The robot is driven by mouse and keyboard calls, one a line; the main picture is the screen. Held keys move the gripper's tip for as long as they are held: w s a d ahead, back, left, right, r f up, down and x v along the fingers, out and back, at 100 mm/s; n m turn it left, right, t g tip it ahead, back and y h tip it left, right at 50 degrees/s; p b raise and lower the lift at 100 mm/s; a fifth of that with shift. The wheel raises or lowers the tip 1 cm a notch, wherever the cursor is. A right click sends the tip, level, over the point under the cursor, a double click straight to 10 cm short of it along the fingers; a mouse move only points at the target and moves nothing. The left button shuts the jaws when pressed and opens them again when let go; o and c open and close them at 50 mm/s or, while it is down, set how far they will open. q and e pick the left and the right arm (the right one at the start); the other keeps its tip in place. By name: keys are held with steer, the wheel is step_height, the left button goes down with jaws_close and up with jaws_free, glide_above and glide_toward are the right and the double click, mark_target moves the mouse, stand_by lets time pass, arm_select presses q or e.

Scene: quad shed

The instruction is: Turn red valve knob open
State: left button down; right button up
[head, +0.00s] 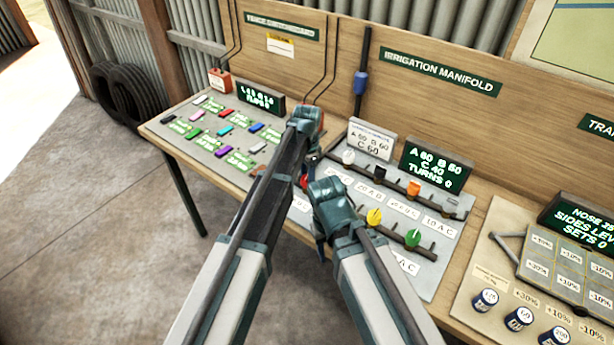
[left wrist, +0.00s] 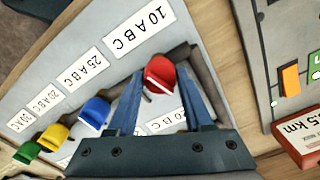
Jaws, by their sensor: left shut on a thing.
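In the left wrist view, the red valve knob (left wrist: 160,74) sits between the blue fingers of my left gripper (left wrist: 160,100), which is shut on it. The knob's row continues with a blue knob (left wrist: 96,112), a yellow knob (left wrist: 54,136) and a green knob (left wrist: 27,152). In the head view, a bit of the red knob (head: 304,182) shows beside my arms, and my left gripper's fingers are mostly hidden. The yellow knob (head: 374,216) and green knob (head: 412,237) stand to the right. My right gripper's fingers do not show.
A green display (head: 436,168) reads TURNS 0. A panel of coloured switches (head: 222,130) lies to the left, with a red box (head: 220,80) behind.

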arm_select(q)
steer(key=n, duration=1.4)
steer(key=shift+n, duration=0.3)
stand_by(0.5)
steer(key=shift+c, duration=1.5)
jaws_free()
step_height(320, 180, up, 14)
steer(key=p, duration=1.4)
